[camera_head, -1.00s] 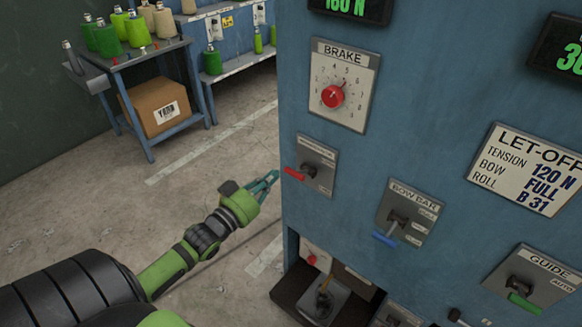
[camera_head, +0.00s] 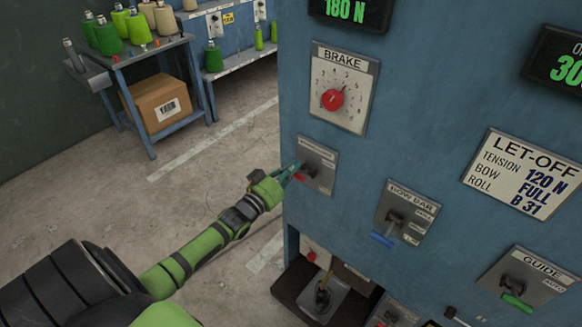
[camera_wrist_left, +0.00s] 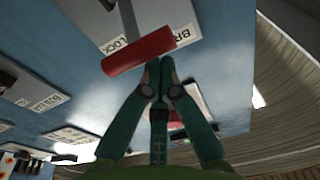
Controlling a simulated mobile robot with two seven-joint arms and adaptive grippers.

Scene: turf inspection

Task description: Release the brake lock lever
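The brake lock lever has a red handle (camera_head: 300,177) pointing left from its grey plate (camera_head: 321,166), under the brake dial on the blue machine. In the left wrist view the red handle (camera_wrist_left: 138,50) is large and close, beside a plate (camera_wrist_left: 172,22) partly reading "BR" and "LOCK". My left gripper (camera_head: 295,168) is at the handle and partly hides it in the head view. In the left wrist view its fingertips (camera_wrist_left: 159,66) are drawn together right beside the handle, which is not seen between them. Contact is hard to tell. My right gripper is not in view.
The brake dial (camera_head: 333,99) with a red knob is above the lever. The bow bar switch (camera_head: 393,223) with a blue handle is below right, and the guide switch (camera_head: 519,290) is farther right. Open floor (camera_head: 130,215) lies left of the machine.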

